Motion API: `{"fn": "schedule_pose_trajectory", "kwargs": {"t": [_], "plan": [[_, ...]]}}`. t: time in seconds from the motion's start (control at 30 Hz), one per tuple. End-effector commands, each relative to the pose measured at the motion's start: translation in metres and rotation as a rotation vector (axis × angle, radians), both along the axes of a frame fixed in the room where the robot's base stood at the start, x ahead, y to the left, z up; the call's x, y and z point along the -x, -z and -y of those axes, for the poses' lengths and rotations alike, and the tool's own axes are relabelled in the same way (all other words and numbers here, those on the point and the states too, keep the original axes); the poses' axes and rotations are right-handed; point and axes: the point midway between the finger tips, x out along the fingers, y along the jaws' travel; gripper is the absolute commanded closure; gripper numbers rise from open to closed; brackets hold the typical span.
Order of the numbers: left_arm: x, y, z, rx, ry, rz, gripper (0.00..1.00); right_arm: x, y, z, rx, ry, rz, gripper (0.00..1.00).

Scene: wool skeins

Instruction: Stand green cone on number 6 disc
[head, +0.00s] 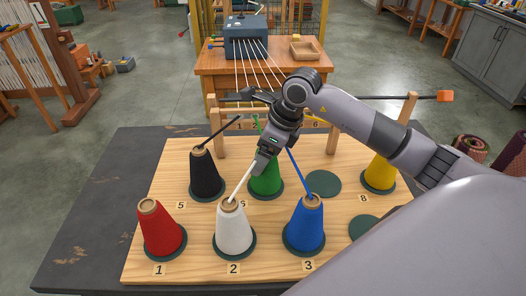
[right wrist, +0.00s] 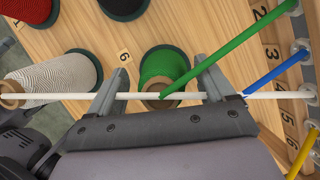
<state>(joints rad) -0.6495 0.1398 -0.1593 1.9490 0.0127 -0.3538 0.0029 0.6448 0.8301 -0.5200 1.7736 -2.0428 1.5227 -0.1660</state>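The green cone (head: 265,178) stands upright on the dark disc (head: 268,195) beside label 6 (head: 243,204). In the right wrist view the green cone (right wrist: 164,66) lies between the spread fingers, with gaps on both sides, and its disc (right wrist: 184,52) shows around its base. My right gripper (head: 262,162) is above and partly in front of the cone in the head view. In the wrist view it (right wrist: 160,72) is open and holds nothing. Green yarn (right wrist: 230,45) runs from the cone's top to the rail. My left gripper is out of view.
Red (head: 162,232), white (head: 233,232), blue (head: 304,228), black (head: 206,177) and yellow (head: 380,172) cones stand nearby. White yarn (right wrist: 135,96) crosses the green cone's top. Empty discs show at the right (head: 323,184) and near my arm (head: 362,227).

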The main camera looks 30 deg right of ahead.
Motion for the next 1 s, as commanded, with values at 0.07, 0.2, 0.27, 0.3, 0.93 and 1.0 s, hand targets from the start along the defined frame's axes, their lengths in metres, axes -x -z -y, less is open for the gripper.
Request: {"fn": "schedule_pose_trajectory", "kwargs": {"t": [0.07, 0.2, 0.27, 0.3, 0.93, 1.0], "plan": [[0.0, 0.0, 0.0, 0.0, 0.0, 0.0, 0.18, 0.0, 0.0, 0.0, 0.0, 0.0, 0.0, 0.18], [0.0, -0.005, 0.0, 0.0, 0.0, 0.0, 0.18, 0.0, -0.005, 0.0, -0.001, 0.0, 0.001, 0.18], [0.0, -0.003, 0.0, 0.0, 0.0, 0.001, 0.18, 0.001, -0.011, 0.002, 0.0, 0.001, 0.004, 0.18], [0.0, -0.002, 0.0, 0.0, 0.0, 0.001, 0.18, 0.003, -0.017, 0.004, 0.001, 0.002, 0.004, 0.18], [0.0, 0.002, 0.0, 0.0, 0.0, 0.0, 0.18, 0.034, -0.113, 0.029, 0.0, 0.0, 0.001, 0.18], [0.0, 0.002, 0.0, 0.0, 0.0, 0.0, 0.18, 0.035, -0.114, 0.03, 0.0, 0.0, 0.0, 0.18]]}}
